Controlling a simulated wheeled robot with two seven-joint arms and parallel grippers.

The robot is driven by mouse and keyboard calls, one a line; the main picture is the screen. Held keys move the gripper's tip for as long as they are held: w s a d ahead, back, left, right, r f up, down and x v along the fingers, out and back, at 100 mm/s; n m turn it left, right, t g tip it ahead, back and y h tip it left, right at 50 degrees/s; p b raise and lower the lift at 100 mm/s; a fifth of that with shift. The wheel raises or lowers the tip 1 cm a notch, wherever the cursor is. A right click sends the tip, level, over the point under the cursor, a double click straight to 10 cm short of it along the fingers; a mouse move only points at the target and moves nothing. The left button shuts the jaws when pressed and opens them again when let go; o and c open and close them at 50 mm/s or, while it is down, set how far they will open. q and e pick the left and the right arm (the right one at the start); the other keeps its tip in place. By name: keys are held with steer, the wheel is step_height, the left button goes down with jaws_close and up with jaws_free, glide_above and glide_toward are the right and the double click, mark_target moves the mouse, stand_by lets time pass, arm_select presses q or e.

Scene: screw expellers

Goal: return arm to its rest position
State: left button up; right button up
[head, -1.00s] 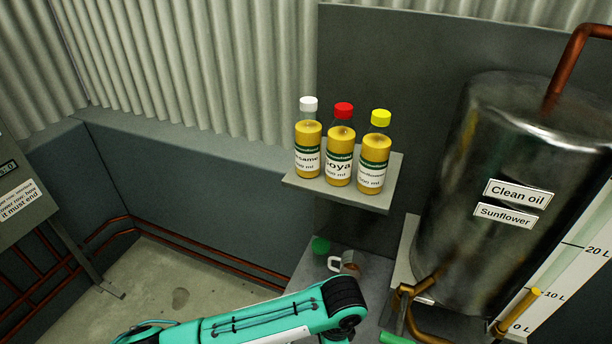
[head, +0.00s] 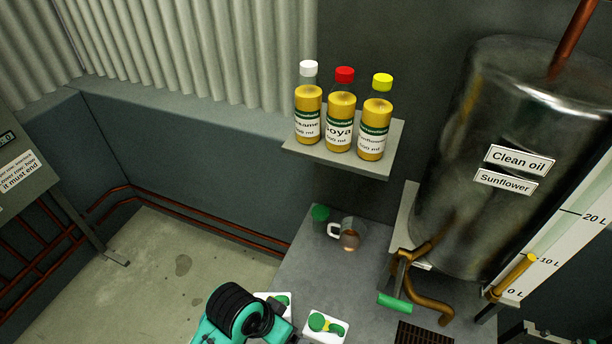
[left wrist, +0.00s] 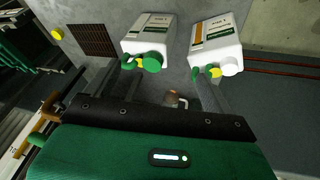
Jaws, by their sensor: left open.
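My left arm (head: 232,312) is teal with a black joint and comes in at the bottom of the head view. Its gripper is not clear there. In the left wrist view my left gripper (left wrist: 170,84) has a green body and two dark fingers spread apart. Nothing is held between them. A cup with a white handle (left wrist: 173,98) shows beyond the fingers, apart from them; it also stands on the grey worktop in the head view (head: 349,236). My right gripper is in neither view.
A shelf (head: 350,164) holds three oil bottles. A steel tank (head: 480,150) with a green-handled tap (head: 394,302) stands right. Bare floor (head: 150,280) lies left.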

arm_select(q)
steer(key=s+a+n+t+y, duration=0.1)
steer(key=s+a+n+y, duration=0.2)
steer(key=a, duration=0.6)
steer(key=s+a+n+t+y, duration=0.15)
steer(key=s+a, duration=0.25)
steer(key=a, duration=0.5)
step_height(320, 180, down, 33)
steer(key=g+b, duration=0.2)
steer(key=b, duration=0.1)
steer(key=s+a+f+g+b, duration=0.1)
steer(key=s+a+f+b, duration=0.1)
steer(key=s+f, duration=1.7)
step_height(320, 180, down, 4)
steer(key=shift+s+a+r, duration=0.2)
steer(key=shift+s+a, duration=0.05)
steer(key=shift+a, duration=0.35)
